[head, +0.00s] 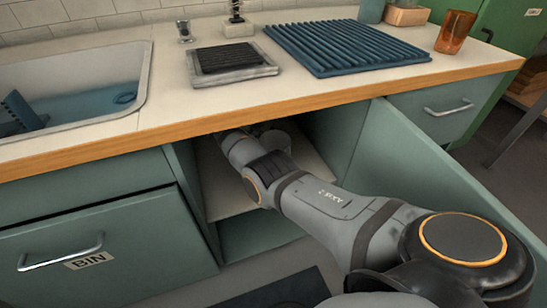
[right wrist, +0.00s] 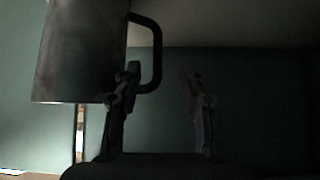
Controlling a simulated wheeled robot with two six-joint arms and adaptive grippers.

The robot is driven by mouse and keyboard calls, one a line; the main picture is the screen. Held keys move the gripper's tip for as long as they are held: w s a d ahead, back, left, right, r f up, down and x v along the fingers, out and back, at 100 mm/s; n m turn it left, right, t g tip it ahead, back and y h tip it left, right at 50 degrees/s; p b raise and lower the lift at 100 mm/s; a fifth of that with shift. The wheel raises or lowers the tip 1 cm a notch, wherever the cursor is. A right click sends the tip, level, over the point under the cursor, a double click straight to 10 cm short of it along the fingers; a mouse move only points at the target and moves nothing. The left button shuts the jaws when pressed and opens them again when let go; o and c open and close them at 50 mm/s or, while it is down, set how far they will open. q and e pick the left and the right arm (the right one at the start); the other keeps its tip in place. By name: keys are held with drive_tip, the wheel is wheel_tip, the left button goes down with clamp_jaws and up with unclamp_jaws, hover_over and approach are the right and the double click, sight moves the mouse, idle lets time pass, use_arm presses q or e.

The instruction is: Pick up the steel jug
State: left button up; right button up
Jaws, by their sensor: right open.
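The steel jug (right wrist: 80,55) shows dark and grey at the upper left of the right wrist view, its base toward the bottom of the picture and its black handle (right wrist: 157,50) on the right. My right gripper (right wrist: 160,72) is open. In that view the handle's outer bar lies between the two fingertips, and the left finger overlaps the handle's lower part. I cannot tell whether they touch. My left gripper is not in view.
The countertop (head: 150,125) overhangs the cupboard. An open green door (head: 410,165) stands right of my arm. A BIN drawer (head: 120,255) is at the left. On top are a sink (head: 75,75), a dark tray (head: 230,62), a blue ribbed mat (head: 345,45) and an orange cup (head: 455,32).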

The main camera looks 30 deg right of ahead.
drive_tip(key=b+x, duration=0.3)
drive_tip(key=x, duration=0.3)
drive_tip(key=shift+s+f, duration=0.2)
drive_tip(key=shift+f, duration=0.25)
drive_tip(key=shift+d+f, duration=0.15)
drive_tip(key=shift+d, duration=0.1)
drive_tip(key=shift+s, duration=0.1)
drive_tip(key=shift+c, duration=0.4)
clamp_jaws()
